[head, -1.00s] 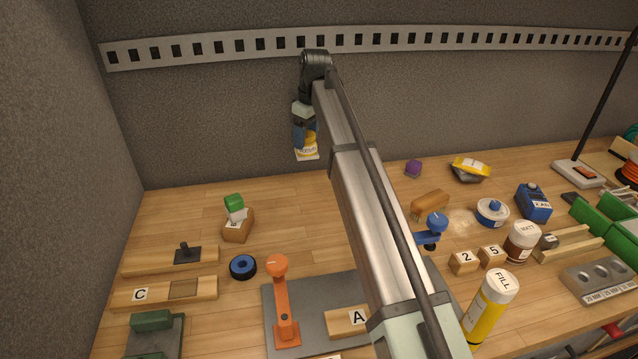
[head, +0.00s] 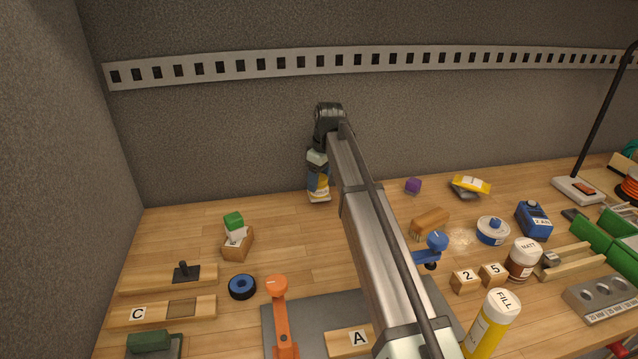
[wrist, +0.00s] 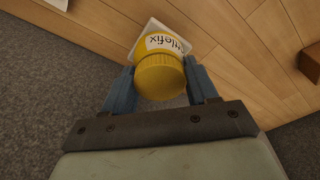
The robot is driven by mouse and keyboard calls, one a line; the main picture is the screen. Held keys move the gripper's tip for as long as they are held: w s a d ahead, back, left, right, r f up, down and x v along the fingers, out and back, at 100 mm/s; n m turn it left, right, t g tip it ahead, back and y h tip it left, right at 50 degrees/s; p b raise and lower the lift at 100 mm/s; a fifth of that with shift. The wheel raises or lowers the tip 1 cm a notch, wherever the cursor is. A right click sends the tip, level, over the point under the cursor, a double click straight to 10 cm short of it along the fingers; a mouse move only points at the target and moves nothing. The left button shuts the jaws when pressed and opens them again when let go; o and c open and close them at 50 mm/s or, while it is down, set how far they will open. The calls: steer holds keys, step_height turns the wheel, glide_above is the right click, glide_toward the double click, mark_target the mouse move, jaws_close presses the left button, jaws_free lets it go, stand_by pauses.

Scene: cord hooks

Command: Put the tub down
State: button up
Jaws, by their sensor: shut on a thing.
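The tub is yellow with a white label and shows in the wrist view (wrist: 160,72), its ribbed yellow lid facing the camera. Part of the label text reads "tlefix". My gripper (wrist: 160,88) is shut on the tub, with one blue finger on each side of it. In the head view my gripper (head: 318,182) is low at the back of the bench, and the tub (head: 320,196) is partly hidden behind the fingers. The tub is at or just above the wooden bench top (head: 290,235); I cannot tell whether it touches.
A grey wall with a slotted metal rail (head: 250,65) stands close behind. A wooden block (head: 237,243) with a white and green piece, and a blue ring (head: 242,287), lie to the left. The bench around the gripper is clear.

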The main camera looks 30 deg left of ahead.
mark_target(324, 179)
steer(key=shift+f, duration=0.8)
steer(key=shift+f, duration=0.1)
steer(key=o, duration=1.4)
step_height(324, 179, up, 12)
steer(key=d, duration=0.1)
steer(key=shift+d, duration=0.4)
